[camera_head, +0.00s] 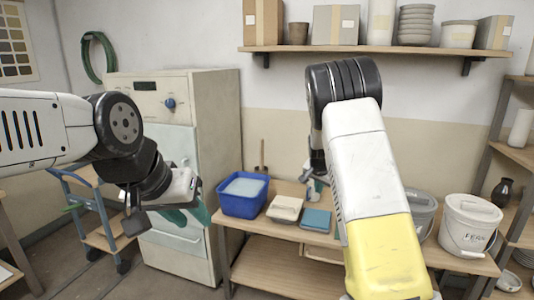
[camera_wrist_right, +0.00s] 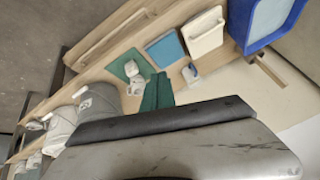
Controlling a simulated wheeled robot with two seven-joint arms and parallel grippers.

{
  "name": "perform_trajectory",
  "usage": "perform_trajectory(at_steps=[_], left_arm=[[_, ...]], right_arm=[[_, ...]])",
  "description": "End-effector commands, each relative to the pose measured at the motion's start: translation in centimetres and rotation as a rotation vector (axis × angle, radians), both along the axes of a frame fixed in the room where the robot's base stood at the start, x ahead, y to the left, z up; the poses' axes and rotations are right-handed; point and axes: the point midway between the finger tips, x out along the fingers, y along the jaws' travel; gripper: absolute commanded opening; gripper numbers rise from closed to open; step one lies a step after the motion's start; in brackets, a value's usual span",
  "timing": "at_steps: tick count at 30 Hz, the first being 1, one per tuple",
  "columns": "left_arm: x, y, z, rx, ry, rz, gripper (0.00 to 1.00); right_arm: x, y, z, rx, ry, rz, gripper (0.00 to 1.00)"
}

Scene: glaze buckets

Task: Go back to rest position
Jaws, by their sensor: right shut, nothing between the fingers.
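My left gripper (camera_head: 188,215) hangs at the end of the left arm, in front of the white kiln-like cabinet. Its teal finger pads show, but the gap between them is unclear. It is left of the blue tub. My right gripper (camera_head: 316,188) is raised over the table, largely hidden behind my right forearm in the head view. In the right wrist view its teal fingers (camera_wrist_right: 158,92) are together, with nothing between them.
The wooden table (camera_head: 268,252) carries a blue tub (camera_head: 243,206), a cream tray (camera_head: 285,208), a blue tray (camera_head: 316,219) and lidded buckets, including a white one (camera_head: 469,225). A wall shelf (camera_head: 380,49) holds boxes and pots. A blue cart (camera_head: 87,214) stands left.

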Motion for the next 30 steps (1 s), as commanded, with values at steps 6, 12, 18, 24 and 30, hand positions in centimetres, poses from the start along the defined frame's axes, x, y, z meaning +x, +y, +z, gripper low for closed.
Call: perform_trajectory(at_steps=[6, 12, 18, 24, 30], left_arm=[[0.0, 0.0, 0.0, 0.000, 0.000, 0.000, 0.36], [0.0, 0.0, 0.0, 0.000, 0.000, 0.000, 0.36], [0.0, 0.0, 0.0, 0.000, 0.000, 0.000, 0.36], [0.0, 0.0, 0.0, 0.000, 0.000, 0.000, 0.36], [0.0, 0.0, 0.0, 0.000, 0.000, 0.000, 0.36]], right_arm=[[-8.3, 0.6, 7.4, 0.118, 0.029, 0.104, 0.00], [-16.9, 1.9, 12.9, 0.167, 0.027, 0.251, 0.00], [-26.3, 3.3, 16.8, 0.147, 0.006, 0.421, 0.00], [-35.4, 4.5, 18.0, 0.063, -0.016, 0.576, 0.00], [-40.8, 4.9, 17.4, -0.022, -0.020, 0.667, 0.00]])
